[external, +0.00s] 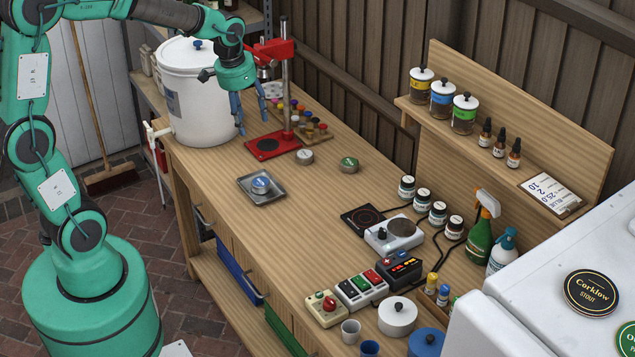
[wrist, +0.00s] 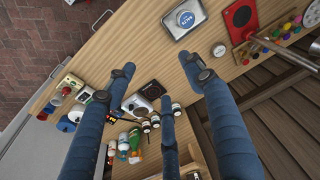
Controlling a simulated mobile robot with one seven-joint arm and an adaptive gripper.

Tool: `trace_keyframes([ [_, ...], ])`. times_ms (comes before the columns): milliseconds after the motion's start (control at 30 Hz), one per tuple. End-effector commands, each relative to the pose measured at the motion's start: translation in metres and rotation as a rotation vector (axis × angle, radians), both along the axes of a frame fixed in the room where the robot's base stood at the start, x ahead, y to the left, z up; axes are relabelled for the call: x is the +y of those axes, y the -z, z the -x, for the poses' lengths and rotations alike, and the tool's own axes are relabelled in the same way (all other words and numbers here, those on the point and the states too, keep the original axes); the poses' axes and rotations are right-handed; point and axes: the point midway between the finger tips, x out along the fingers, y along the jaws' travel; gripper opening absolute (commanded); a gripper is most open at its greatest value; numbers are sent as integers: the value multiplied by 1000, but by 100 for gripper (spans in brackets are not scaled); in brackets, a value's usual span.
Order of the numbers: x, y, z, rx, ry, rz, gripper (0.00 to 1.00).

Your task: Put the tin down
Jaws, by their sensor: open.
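A small round tin with a blue label (external: 261,186) sits on a square metal tray (external: 246,198) on the wooden bench. In the wrist view the blue-labelled tin (wrist: 185,18) and its tray (wrist: 168,33) are near the top edge. My gripper (external: 253,122) is open and empty, its blue fingers pointing down above the bench, beside the white bucket and behind the tray. In the wrist view my gripper (wrist: 160,75) has its fingers spread with nothing between them. Two other tins, one pale (external: 305,157) and one green-topped (external: 349,165), stand on the bench; the pale one also shows in the wrist view (wrist: 218,50).
A white lidded bucket (external: 195,105) stands left of my gripper. A red press stand (external: 287,85) and a rack of coloured caps (external: 316,130) are close behind it. A hot plate (external: 394,235) and several jars stand further right. The bench around the tray is clear.

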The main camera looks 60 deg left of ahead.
Motion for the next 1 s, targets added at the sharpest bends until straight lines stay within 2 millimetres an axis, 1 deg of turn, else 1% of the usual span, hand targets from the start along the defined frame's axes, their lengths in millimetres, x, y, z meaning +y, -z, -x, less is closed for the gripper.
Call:
trace_keyframes([
  [33,-11,-15,12,-21,8,-2,53],
  [133,-28,-38,35,-54,19,-6,53],
  [300,-55,-69,78,-109,36,-8,53],
  [400,-70,-82,104,-141,49,-7,53],
  [633,-97,-103,166,-217,73,-2,53],
  [700,-104,-105,184,-236,80,1,53],
  [800,-111,-107,205,-261,89,6,53],
  [900,-116,-107,221,-280,95,9,53],
  [1000,-118,-107,230,-292,98,11,53],
])
